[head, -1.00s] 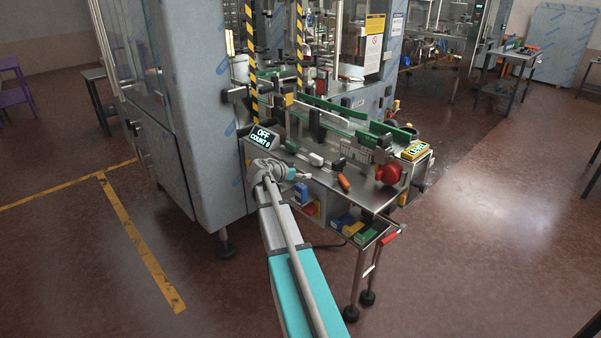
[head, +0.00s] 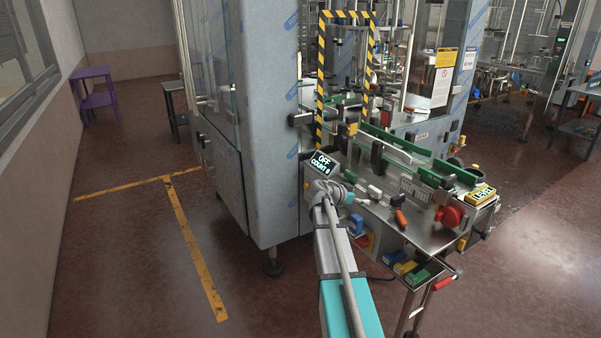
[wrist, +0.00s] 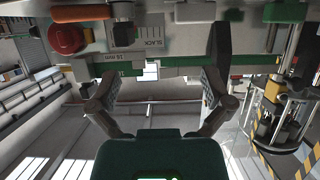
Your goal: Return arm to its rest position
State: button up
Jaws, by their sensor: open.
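My gripper (wrist: 157,92) is open and empty in the wrist view, its two fingers spread apart with nothing between them. In the head view my arm reaches forward from the bottom, and its end is at the near left corner of the steel machine table (head: 417,228). The fingers cannot be made out in the head view. Beside the arm's end stands a small display (head: 321,163) reading OFF and COUNT 0.
Coloured bins (head: 405,267) sit below. A tall steel cabinet (head: 265,130) stands close left of the arm.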

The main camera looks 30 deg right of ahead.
jog(key=s+a+f+n+y, duration=0.3)
jog(key=s+a+n+y, duration=0.1)
jog(key=a, duration=1)
jog(key=s+a+f+n+y+p, duration=0.1)
jog(key=s+a+f+n+y, duration=0.2)
jog(key=a, duration=1.2)
jog(key=s+a+f+n+g+y, duration=0.1)
jog(key=s+a+f+n+y, duration=0.3)
jog(key=s+a+n, duration=0.5)
jog(key=a+n+y, duration=0.1)
jog(key=a+y, duration=0.1)
jog(key=a, duration=0.4)
jog(key=shift+s+a+y+p, duration=0.2)
jog(key=shift+a+y+p, duration=0.05)
jog(key=shift+y+p, duration=0.05)
